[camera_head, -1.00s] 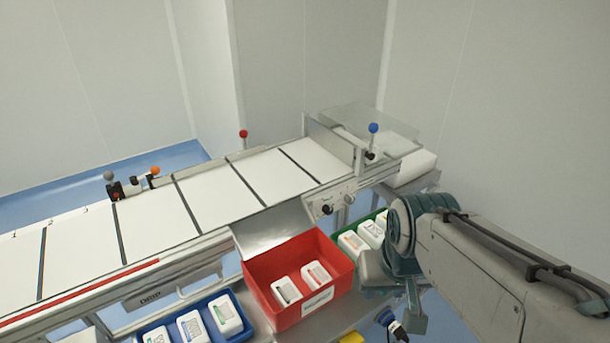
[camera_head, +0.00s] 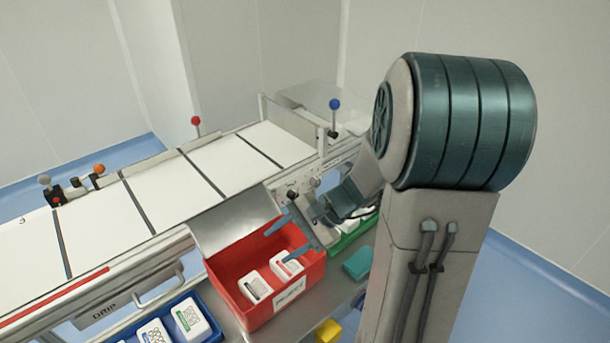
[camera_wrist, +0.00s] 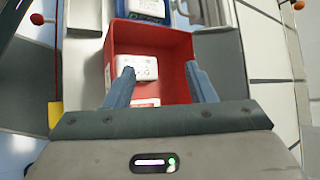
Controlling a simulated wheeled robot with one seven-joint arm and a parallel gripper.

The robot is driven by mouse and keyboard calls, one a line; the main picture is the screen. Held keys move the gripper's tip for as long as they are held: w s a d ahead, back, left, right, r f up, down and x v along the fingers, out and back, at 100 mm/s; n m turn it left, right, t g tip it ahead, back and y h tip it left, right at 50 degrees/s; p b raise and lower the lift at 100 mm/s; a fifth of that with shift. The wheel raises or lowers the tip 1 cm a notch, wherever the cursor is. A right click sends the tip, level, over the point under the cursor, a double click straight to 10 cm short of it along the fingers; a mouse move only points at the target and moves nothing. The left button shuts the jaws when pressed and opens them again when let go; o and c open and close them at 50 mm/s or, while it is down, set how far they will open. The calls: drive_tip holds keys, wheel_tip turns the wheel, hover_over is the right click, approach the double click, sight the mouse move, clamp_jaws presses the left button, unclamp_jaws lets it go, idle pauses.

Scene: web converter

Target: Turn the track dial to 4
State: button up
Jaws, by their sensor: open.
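Two small dark knobs sit on the machine's side panel behind the red bin, one to the left (camera_head: 291,194) and one to the right (camera_head: 315,182). I cannot read any numbers on them or tell which is the track dial. My gripper (camera_head: 284,240) is open and empty, in front of and below the knobs, with its fingers over the red bin (camera_head: 232,313). In the wrist view both fingers are spread above the red bin (camera_wrist: 185,45). No dial can be made out clearly there.
The red bin holds white packs (camera_head: 255,287). A blue bin (camera_head: 213,338) is at left and a green bin (camera_head: 338,249) at right, both with white packs. A blue-knobbed lever (camera_head: 335,104) and a red-knobbed lever (camera_head: 196,121) stand up from the machine. A teal block (camera_head: 358,262) lies nearby.

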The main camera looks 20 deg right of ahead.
drive_tip(key=w+d+f+m+t+y+b, duration=0.15)
drive_tip(key=w+d+f+m+t, duration=0.25)
drive_tip(key=w+d+m+t, duration=0.4)
drive_tip(key=m+t+h+b, duration=0.1)
drive_tip(key=m+t+h, duration=0.4)
drive_tip(key=m+t, duration=0.3)
approach(318, 184)
drive_tip(key=shift+m+g, duration=0.5)
drive_tip(key=shift+m, duration=0.1)
drive_tip(key=x, duration=0.5)
drive_tip(key=b+x, duration=0.1)
drive_tip(key=x, duration=0.2)
drive_tip(key=shift+w+d+r, duration=0.1)
drive_tip(key=shift+w+r, duration=0.1)
drive_tip(key=shift+r, duration=0.15)
drive_tip(key=c, duration=1)
